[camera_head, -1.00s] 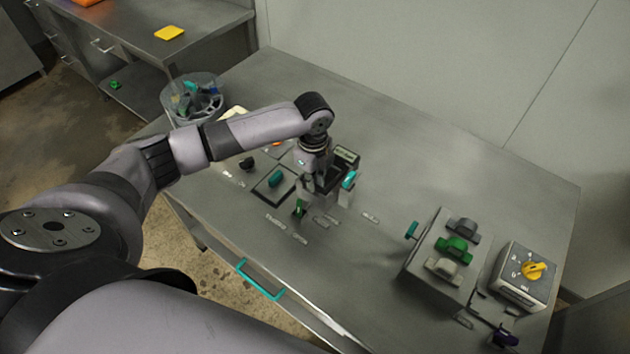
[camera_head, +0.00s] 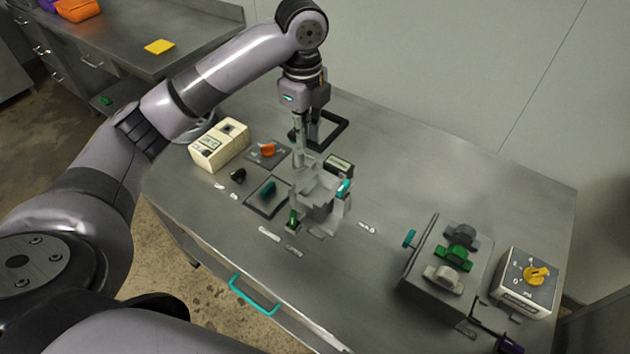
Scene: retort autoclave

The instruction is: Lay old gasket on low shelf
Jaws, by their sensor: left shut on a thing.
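My left gripper (camera_head: 301,140) is shut and points down above the table, over the back of a grey fixture (camera_head: 318,190). A dark, square, open frame, which looks like the old gasket (camera_head: 340,133), is at its fingers, above the fixture. The exact grip on it is partly hidden by the gripper. A low shelf (camera_head: 122,93) shows under the bench at the far left, mostly hidden by the bench top and my arm. My right gripper is not in view.
On the steel table are a cream box (camera_head: 219,145), an orange knob (camera_head: 267,149), a dark pad (camera_head: 266,197), a block with several handles (camera_head: 425,265) and a yellow-knobbed box (camera_head: 525,285). A clear bin stands mostly behind my arm. The table's back right is clear.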

